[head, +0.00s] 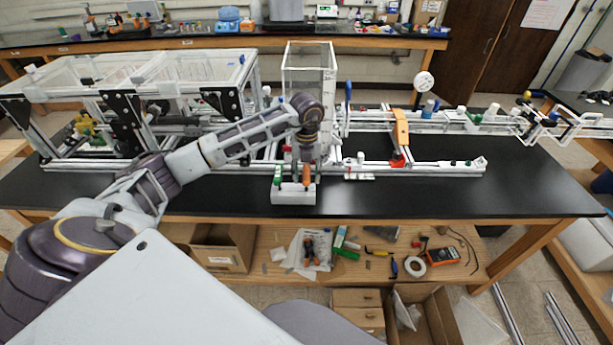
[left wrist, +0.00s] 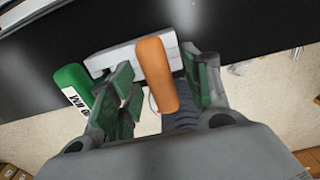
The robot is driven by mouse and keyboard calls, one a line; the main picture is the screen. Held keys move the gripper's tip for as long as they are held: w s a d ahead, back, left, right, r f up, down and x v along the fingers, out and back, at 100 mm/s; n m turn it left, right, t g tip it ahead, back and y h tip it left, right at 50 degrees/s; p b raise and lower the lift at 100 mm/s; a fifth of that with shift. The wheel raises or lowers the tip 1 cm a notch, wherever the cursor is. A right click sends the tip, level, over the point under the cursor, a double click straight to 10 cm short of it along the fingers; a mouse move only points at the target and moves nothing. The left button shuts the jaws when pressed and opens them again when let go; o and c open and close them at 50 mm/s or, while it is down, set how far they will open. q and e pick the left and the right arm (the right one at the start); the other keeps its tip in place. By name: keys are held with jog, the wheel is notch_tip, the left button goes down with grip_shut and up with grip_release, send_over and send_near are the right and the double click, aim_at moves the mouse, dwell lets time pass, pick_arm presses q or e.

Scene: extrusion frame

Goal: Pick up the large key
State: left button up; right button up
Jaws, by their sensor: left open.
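A white holder block (head: 294,196) stands near the front edge of the black bench, with several handled tools upright in it. An orange handle (head: 306,174) is at its right and a green handle (head: 277,176) at its left. I cannot tell for certain which is the large key. My left gripper (head: 305,145) is above the block, pointing down. In the left wrist view, the orange handle (left wrist: 157,74) lies between the open fingers of the gripper (left wrist: 163,85). The green handle (left wrist: 75,88) is outside the fingers, at the left. The tools' lower ends are hidden.
An aluminium extrusion frame (head: 430,169) runs along the bench behind the block, with a clear upright box (head: 309,62) close behind my gripper. The black bench top (head: 530,195) is free at right. A lower shelf (head: 370,268) holds loose tools.

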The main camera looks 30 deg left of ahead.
pick_arm(q)
jog(key=shift+f, duration=0.25)
dwell(0.8)
grip_shut()
